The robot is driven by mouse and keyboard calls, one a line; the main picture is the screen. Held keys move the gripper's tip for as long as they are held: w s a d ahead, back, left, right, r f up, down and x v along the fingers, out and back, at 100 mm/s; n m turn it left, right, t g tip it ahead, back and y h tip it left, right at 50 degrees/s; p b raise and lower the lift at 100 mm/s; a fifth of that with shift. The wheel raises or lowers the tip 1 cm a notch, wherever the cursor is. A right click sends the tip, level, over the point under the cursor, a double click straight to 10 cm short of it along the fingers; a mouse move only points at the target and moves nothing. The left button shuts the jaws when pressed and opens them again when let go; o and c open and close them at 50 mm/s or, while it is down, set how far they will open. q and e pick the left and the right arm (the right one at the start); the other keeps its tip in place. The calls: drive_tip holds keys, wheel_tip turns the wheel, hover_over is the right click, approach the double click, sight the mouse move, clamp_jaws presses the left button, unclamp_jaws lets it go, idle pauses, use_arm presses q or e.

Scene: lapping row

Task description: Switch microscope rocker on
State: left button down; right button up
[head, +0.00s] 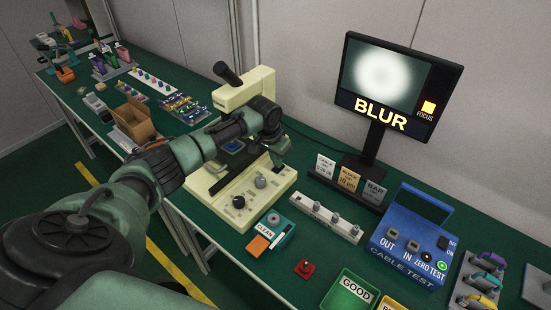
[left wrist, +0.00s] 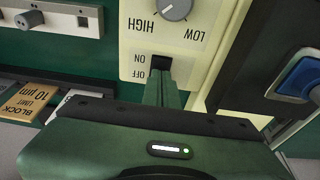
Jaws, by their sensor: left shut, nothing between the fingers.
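The cream microscope (head: 245,92) stands on the green bench in the head view, partly hidden behind my left arm. Its rocker (left wrist: 160,63) is a small black switch beside upside-down ON and OFF labels in the left wrist view. My left gripper (left wrist: 161,76) is shut and empty, with its fingertips right at the rocker, covering part of it. I cannot tell whether they touch or which way the rocker is tipped. The left gripper also shows in the head view (head: 278,160), over the right side of the microscope base, where it hides the rocker. My right gripper is not in view.
A grey HIGH/LOW knob (left wrist: 174,8) sits close to the rocker. A monitor (head: 385,85) reading BLUR stands behind. A pale rail with pegs (head: 325,218), a blue cable tester (head: 410,235) and a CLEAN box (head: 270,232) stand to the right.

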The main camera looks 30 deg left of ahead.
sight(276, 169)
use_arm(q)
drive_tip(key=p+v, duration=0.1)
drive_tip(key=p, duration=0.1)
drive_tip(key=p+v, duration=0.1)
drive_tip(key=v, duration=0.1)
drive_tip(key=p+v, duration=0.2)
drive_tip(key=shift+w+p, duration=0.3)
drive_tip(key=shift+w, duration=0.1)
drive_tip(key=shift+s+r+b, duration=0.25)
drive_tip(key=shift+s+b, duration=0.15)
drive_tip(key=shift+b, duration=0.2)
drive_tip(key=s+b+v, duration=0.1)
drive_tip(key=s+v, duration=0.1)
drive_tip(key=v, duration=0.6)
drive_tip(key=shift+a+f, duration=0.1)
drive_tip(key=shift+f, duration=0.1)
